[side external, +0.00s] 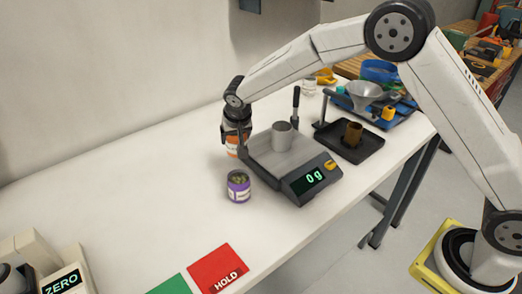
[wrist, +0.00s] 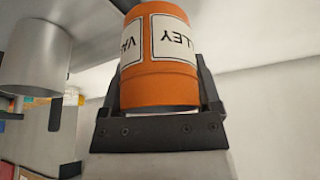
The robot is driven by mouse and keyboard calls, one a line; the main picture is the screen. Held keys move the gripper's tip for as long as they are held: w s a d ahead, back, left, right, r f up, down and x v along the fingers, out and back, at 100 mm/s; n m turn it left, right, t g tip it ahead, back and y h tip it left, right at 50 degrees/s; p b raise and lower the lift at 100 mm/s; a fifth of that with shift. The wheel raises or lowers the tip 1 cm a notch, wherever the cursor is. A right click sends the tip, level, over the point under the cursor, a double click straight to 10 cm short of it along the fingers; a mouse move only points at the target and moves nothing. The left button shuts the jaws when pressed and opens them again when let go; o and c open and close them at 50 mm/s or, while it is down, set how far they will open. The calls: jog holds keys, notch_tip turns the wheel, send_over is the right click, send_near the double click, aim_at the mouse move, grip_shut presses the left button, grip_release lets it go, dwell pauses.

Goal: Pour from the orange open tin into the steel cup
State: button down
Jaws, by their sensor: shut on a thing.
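The orange tin (wrist: 160,83) with a white label is between the two fingers of my gripper (wrist: 163,105) in the wrist view. In the side external view, my gripper (side external: 238,138) is at the left of the scale, and the orange tin (side external: 232,146) shows partly behind its fingers. My gripper is shut on the tin. The tin's contents are hidden. The steel cup (side external: 282,136) stands upright on the scale (side external: 285,158), right of the tin and apart from it. The cup also shows at the left of the wrist view (wrist: 35,68). The scale display reads 0 g.
A black tray (side external: 353,142) with a brown cup and a funnel (side external: 364,93) are at the right. A red HOLD card (side external: 216,266) lies near the front edge.

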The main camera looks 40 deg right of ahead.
jog(key=shift+w+d+f+m+g+h, duration=0.2)
jog(key=shift+w+d+m+h, duration=0.1)
jog(key=shift+w+d+m, duration=0.55)
jog(key=shift+w+d+f+m+g+h, duration=0.25)
jog(key=shift+w+d+m, duration=0.35)
jog(key=shift+d+m, duration=0.35)
jog(key=shift+s+d+r+m+t+y, duration=0.25)
jog(key=shift+s+d+r+t+y, duration=0.25)
jog(key=shift+y, duration=0.3)
jog(key=shift+s+d+r+m+t+y, duration=0.15)
jog(key=shift+s+d+m+t+y, duration=0.1)
jog(key=shift+d+t+y, duration=0.4)
dwell(0.7)
jog(key=shift+s+d+r+t+y, duration=0.25)
jog(key=shift+r+y, duration=0.1)
jog(key=shift+r, duration=0.15)
jog(key=shift+s+d+r+t+y, duration=0.1)
jog(key=shift+d+r+t+y, duration=0.15)
jog(key=shift+r, duration=0.2)
jog(key=shift+s+d+r+t+y, duration=0.1)
jog(key=shift+s+d+r+y, duration=0.1)
jog(key=shift+r+y, duration=0.25)
dwell(2.7)
